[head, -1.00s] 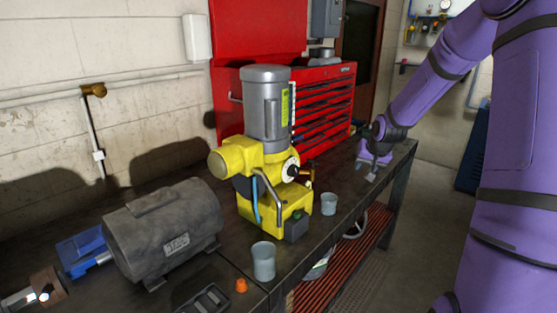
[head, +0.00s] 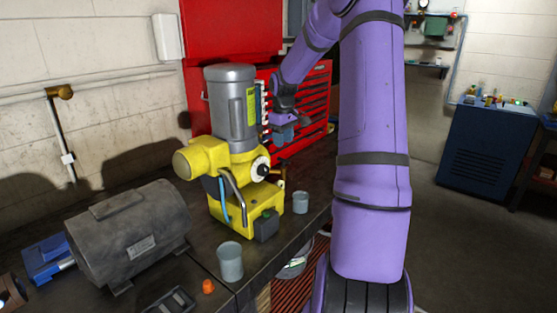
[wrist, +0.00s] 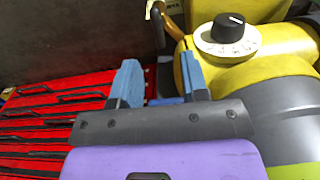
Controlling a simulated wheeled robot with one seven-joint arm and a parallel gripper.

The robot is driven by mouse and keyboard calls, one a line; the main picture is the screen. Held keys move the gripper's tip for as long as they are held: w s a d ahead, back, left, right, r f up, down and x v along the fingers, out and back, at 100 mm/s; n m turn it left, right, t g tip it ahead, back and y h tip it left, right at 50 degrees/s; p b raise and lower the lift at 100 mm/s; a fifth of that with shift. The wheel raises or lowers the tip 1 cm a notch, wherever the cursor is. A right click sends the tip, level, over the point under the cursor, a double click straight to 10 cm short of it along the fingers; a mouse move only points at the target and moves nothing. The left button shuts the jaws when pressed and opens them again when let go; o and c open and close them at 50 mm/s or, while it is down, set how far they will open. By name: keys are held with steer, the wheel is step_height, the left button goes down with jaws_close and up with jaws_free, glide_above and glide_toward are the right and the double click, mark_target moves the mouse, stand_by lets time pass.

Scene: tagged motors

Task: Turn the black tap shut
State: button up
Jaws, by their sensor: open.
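The yellow pump (head: 222,165) with an upright grey motor stands on the bench. A round black knob (wrist: 229,27) with a white pointer line sits on a white marked dial on its yellow body, at the upper right in the wrist view. The dial (head: 261,167) also shows small in the head view. A brass pipe fitting (wrist: 168,18) is left of the dial. I cannot tell for certain which part is the black tap. My gripper (wrist: 160,82) is open and empty, with blue fingers apart. In the head view my gripper (head: 281,137) is above and right of the dial.
A red tool cabinet (head: 318,90) stands behind the pump. A grey motor (head: 130,235) is on the left of the bench. Grey cups (head: 230,262) and (head: 300,202) stand near the front edge. An orange piece (head: 208,287) lies by the nearer cup.

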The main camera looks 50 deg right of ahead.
mark_target(284, 163)
step_height(284, 163, down, 8)
steer(key=shift+d+r, duration=0.1)
stand_by(0.4)
jaws_close()
